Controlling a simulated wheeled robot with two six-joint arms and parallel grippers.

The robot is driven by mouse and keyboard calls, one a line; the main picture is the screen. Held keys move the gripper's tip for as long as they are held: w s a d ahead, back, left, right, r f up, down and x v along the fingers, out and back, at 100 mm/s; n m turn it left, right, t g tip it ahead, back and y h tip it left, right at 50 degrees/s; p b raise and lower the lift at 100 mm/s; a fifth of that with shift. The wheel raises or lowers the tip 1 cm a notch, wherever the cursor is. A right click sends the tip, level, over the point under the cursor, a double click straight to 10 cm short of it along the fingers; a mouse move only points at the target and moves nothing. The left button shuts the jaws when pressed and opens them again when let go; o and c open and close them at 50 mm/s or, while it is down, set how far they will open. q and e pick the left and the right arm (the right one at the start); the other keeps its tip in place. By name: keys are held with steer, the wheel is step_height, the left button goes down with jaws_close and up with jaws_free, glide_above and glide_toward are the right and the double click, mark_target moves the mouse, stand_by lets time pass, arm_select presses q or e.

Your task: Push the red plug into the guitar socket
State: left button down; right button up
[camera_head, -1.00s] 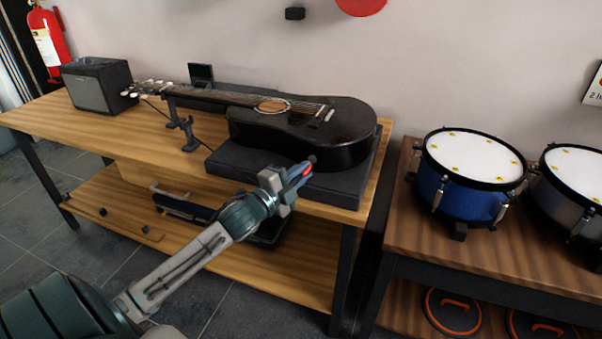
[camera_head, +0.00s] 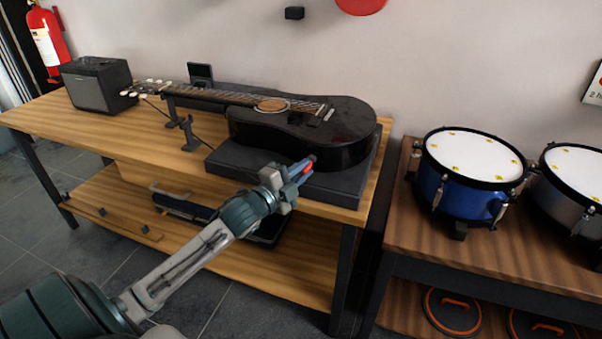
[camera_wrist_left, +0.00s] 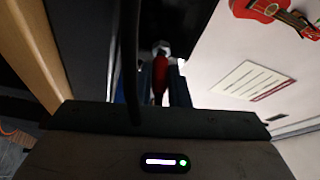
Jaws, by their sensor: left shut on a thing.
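The black guitar (camera_head: 348,122) lies on a dark block on the wooden table. My left gripper (camera_head: 301,171) is shut on the red plug (camera_head: 306,168), close to the near right side of the guitar body. In the left wrist view the red plug (camera_wrist_left: 160,80) sits between the blue fingers of my left gripper (camera_wrist_left: 158,90). A small bright round part shows just beyond the plug's tip; I cannot tell whether the tip touches it or is in the socket. A dark cable hangs in front of the left finger. My right gripper is not in view.
The dark block (camera_head: 235,163) under the guitar is close to the gripper. A black amplifier (camera_head: 92,88) stands at the table's left end. A blue drum (camera_head: 440,190) stands on another table at right. The table's front left surface is clear.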

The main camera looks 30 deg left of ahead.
arm_select(q)
steer(key=shift+w+a+b, duration=0.15)
steer(key=shift+w+b, duration=0.25)
steer(key=shift+w, duration=0.2)
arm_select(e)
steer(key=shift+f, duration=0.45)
arm_select(q)
steer(key=c, duration=1.3)
jaws_free()
steer(key=shift+s+a+f+p, duration=0.15)
steer(key=shift+s+p, duration=0.25)
steer(key=shift+s, duration=1)
steer(key=s, duration=0.5)
steer(key=s+a, duration=0.1)
steer(key=s, duration=0.2)
steer(key=shift+a+f+b, duration=0.1)
steer(key=shift+f+b, duration=0.2)
steer(key=shift+f, duration=0.05)
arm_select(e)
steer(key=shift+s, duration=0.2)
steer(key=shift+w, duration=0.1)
